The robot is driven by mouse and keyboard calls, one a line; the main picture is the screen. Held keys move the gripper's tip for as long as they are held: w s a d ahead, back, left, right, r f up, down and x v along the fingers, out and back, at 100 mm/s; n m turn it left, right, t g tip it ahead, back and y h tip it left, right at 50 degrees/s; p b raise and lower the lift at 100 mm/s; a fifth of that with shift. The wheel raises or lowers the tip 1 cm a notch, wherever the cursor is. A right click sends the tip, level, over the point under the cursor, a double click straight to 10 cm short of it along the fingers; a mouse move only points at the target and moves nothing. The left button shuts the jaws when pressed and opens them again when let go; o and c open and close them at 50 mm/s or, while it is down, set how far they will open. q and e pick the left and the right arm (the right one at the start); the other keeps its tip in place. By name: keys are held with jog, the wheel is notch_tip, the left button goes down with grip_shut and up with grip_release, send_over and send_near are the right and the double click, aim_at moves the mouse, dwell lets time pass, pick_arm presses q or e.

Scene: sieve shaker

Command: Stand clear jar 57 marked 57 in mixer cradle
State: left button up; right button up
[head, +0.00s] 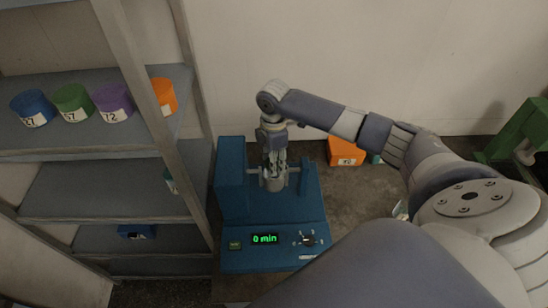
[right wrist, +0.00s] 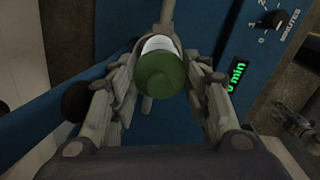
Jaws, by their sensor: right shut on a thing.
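A jar with a green lid (right wrist: 160,75) and a pale body or label shows between the fingers of my right gripper (right wrist: 162,92) in the right wrist view. Its number cannot be read. In the head view my right gripper (head: 274,160) reaches down over the blue mixer (head: 232,175), shut on the jar, whose greyish lower part (head: 275,185) shows below the fingers. The jar is at the cradle (head: 293,170), between the mixer's two uprights. Whether it rests on the cradle is hidden by the fingers. My left gripper is out of view.
The mixer's front panel has a green "0 min" display (head: 265,239) and a knob (head: 308,240). A grey shelf (head: 70,208) at left holds blue, green, purple and orange jars, some marked 27, 57 and 72. An orange bin (head: 345,152) stands behind, right of the mixer.

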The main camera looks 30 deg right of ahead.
jog(key=shift+f, duration=0.15)
jog(key=o, duration=1.5)
jog(key=shift+s+r, duration=0.1)
jog(key=shift+r, duration=0.1)
jog(key=shift+w, duration=0.2)
jog(key=shift+d+r, duration=0.1)
jog(key=shift+r, duration=0.3)
jog(key=r, duration=1)
jog(key=shift+s+r, duration=0.25)
jog(key=shift+r, duration=0.15)
jog(key=shift+a, duration=0.2)
